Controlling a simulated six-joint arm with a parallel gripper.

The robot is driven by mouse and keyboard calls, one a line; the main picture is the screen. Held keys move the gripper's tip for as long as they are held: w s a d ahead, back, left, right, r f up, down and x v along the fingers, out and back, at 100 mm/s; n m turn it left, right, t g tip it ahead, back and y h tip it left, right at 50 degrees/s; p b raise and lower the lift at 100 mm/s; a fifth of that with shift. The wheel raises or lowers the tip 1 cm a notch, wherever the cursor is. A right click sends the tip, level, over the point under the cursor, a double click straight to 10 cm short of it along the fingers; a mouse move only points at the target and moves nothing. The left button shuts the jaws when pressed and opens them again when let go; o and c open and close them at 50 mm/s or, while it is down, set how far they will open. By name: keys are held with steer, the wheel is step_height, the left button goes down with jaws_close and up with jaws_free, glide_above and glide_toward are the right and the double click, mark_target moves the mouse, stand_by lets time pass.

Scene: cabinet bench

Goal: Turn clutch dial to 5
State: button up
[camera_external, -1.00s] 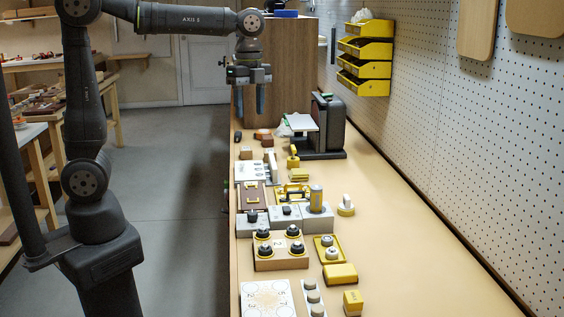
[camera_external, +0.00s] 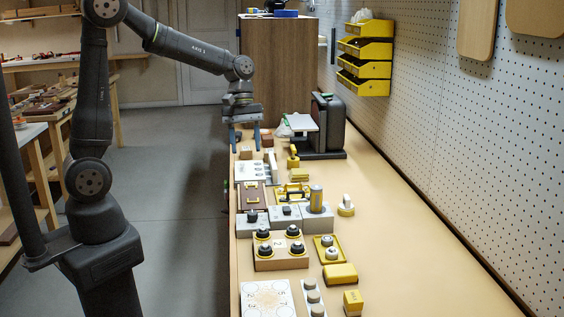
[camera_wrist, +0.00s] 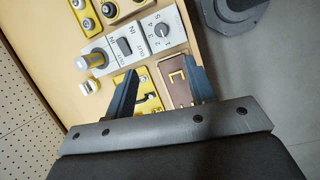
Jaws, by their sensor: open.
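A dial (camera_wrist: 161,31) with numbers around it sits at the end of a grey panel (camera_wrist: 143,50) in the wrist view. I cannot clearly tell which number it points to, nor read a clutch label. In the external view the dial appears as a dark knob (camera_external: 252,216) on the leftmost grey box (camera_external: 250,228). My gripper (camera_external: 245,146) is open and empty above the left bench edge, farther back than the dial. In the wrist view my gripper (camera_wrist: 160,82) has its fingers spread, apart from the dial.
Beside the dial are a rocker switch (camera_wrist: 125,46) and a yellow-grey cylinder (camera_external: 316,197). A brown framed panel (camera_external: 252,197) lies behind. A wooden block with black knobs (camera_external: 280,262) stands in front. A dark machine (camera_external: 331,125) stands at the back. The bench's right side is clear.

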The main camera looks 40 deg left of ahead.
steer(key=f+n, duration=0.1)
steer(key=n, duration=0.3)
glide_toward(252, 212)
steer(key=x, duration=0.8)
steer(key=shift+s+d+f, duration=0.1)
steer(key=shift+d+f, duration=0.1)
steer(key=shift+f, duration=0.15)
steer(key=c, duration=1)
